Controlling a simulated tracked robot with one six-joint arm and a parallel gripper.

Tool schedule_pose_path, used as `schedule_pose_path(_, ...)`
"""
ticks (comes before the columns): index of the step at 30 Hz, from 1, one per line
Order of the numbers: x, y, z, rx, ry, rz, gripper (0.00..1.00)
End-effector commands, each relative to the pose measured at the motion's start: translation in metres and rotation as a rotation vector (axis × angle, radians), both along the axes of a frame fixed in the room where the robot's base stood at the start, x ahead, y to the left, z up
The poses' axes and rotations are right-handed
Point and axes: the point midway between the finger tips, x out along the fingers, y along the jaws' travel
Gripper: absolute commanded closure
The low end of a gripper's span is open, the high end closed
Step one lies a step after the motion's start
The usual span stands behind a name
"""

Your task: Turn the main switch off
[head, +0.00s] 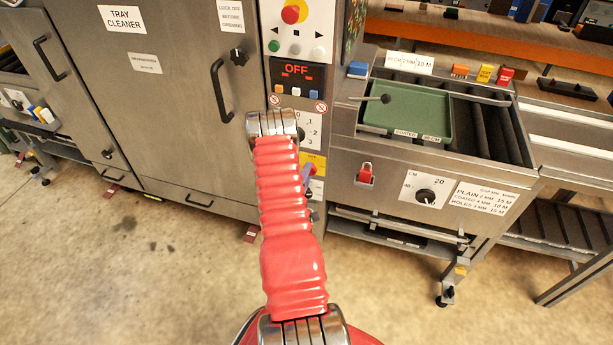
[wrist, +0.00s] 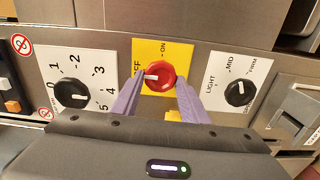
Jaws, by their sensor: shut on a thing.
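The main switch is a red round knob (wrist: 161,76) on a yellow plate (wrist: 178,53) in the wrist view. Its white mark points left, towards the partly hidden OFF label; ON is printed at the upper right. My gripper (wrist: 160,82) has its two purple fingers on either side of the knob and is shut on it. In the head view the yellow plate (head: 319,160) shows just right of my arm, which hides much of the switch and gripper. The display (head: 297,70) above reads OFF in red.
A black numbered dial (wrist: 74,94) sits left of the switch and a LIGHT/MID/FIRM dial (wrist: 239,92) sits right. A red emergency button (head: 291,14) is higher on the panel. A green tray (head: 440,118) lies on the conveyor at right. Floor at lower left is clear.

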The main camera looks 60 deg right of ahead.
Motion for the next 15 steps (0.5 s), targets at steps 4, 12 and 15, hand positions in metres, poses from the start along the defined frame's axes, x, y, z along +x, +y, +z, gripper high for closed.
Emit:
schedule_pose_path(4, 0.0035, 0.0006, -0.0015, -0.002, 0.039, 0.009, 0.82)
schedule_pose_path(12, 0.004, 0.001, -0.002, -0.004, 0.055, 0.01, 0.82)
schedule_pose_path(15, 0.0042, 0.0011, -0.0021, -0.004, 0.055, 0.011, 0.82)
